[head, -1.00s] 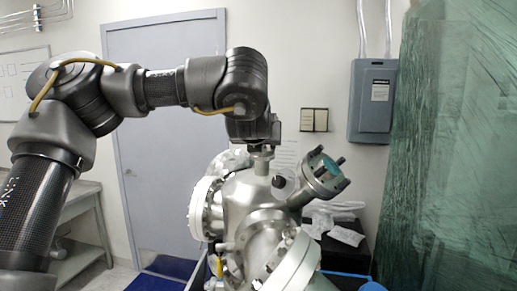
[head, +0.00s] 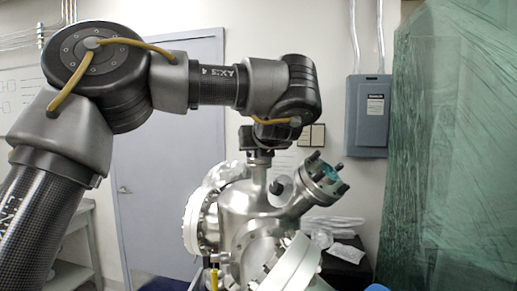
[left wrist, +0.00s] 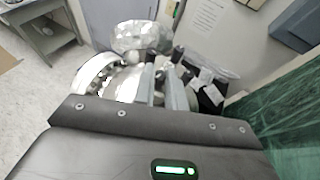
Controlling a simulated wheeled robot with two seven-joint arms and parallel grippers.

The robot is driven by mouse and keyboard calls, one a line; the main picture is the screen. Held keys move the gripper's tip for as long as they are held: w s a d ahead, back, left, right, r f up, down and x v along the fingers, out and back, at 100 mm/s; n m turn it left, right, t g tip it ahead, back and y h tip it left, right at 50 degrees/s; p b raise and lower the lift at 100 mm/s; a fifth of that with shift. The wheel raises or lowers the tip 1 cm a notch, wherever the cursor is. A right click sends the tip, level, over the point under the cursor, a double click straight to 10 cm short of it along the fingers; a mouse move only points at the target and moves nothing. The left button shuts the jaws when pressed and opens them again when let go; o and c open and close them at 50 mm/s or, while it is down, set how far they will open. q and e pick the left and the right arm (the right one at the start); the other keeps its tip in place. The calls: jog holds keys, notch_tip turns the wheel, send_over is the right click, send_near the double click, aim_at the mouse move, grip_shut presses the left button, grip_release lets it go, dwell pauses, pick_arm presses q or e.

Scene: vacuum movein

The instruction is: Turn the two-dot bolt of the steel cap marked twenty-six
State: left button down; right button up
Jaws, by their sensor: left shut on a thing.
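A steel vacuum chamber (head: 240,215) stands upright in the middle of the head view. A round steel cap (head: 322,182) with black bolts and a teal face sits on its slanted upper-right port. No number or dots can be read on it. My left gripper (head: 259,155) points down over the top of the chamber, left of that cap, and is shut on a steel part at the upright neck. The exact part is unclear. Its pale fingers show in the left wrist view (left wrist: 162,92), with dark bolt-like pieces close by. My right gripper is not in view.
A large white-rimmed flange (head: 292,266) faces front right and another (head: 194,220) faces left. Crumpled plastic lies on a dark surface behind. A green translucent curtain (head: 450,150) hangs at right. A grey electrical box (head: 367,115) is on the wall.

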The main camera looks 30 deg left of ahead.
pick_arm(q)
jog(key=c, duration=1.4)
grip_release()
jog(key=shift+w+f, duration=0.1)
jog(key=shift+c, duration=0.2)
jog(key=b+v, duration=0.4)
jog(key=v, duration=0.6)
jog(key=shift+s+d, duration=0.15)
jog(key=shift+s, duration=0.15)
jog(key=shift+r, duration=0.25)
